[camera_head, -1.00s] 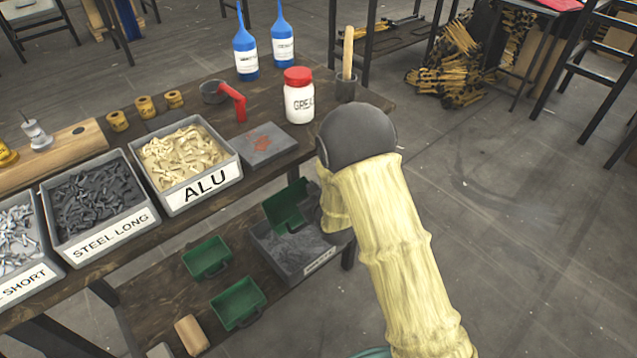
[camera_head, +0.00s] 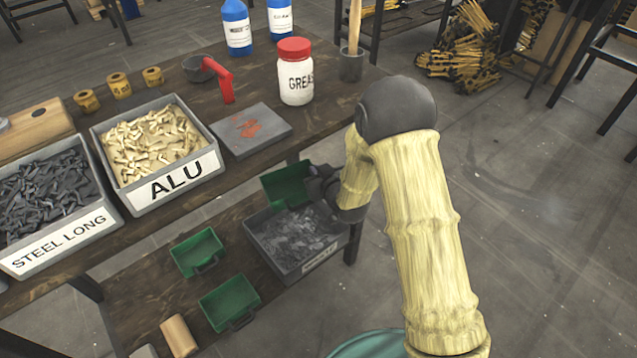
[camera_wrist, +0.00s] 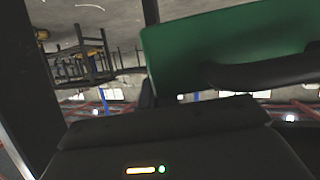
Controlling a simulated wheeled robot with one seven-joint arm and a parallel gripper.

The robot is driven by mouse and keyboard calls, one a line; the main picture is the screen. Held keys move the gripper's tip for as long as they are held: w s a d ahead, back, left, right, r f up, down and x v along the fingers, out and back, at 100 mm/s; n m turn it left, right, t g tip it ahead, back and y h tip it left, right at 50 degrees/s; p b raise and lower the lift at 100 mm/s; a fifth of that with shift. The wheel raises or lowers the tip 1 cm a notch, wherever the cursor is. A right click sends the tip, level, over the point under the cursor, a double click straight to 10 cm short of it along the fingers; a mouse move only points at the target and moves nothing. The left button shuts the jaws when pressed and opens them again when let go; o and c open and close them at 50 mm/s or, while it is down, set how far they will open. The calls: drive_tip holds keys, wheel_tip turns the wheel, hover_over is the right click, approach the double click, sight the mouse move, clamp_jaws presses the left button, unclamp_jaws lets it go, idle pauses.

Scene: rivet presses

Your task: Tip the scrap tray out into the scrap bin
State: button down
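The scrap tray, a small green tray (camera_head: 287,185), hangs tipped steeply above the back left of a grey bin on the lower shelf. My gripper (camera_head: 320,188) is at the tray's right side and appears shut on its handle; the fingertips are partly hidden. In the wrist view the green tray (camera_wrist: 220,48) fills the upper right, with a dark curved handle across it, and the room appears upside down. The scrap bin (camera_head: 268,255) holds grey metal pieces; its front label is too small to read. I cannot see any scrap left in the tray.
Two more green trays (camera_head: 197,252) (camera_head: 230,302) and a wooden block (camera_head: 179,336) lie on the shelf left of the bin. Above, the bench carries a grey plate (camera_head: 252,130), a grease jar (camera_head: 295,75) and the ALU box (camera_head: 170,182).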

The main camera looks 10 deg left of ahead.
drive_tip(key=f+b, duration=0.3)
drive_tip(key=f, duration=0.1)
drive_tip(key=shift+w, duration=0.2)
idle(0.4)
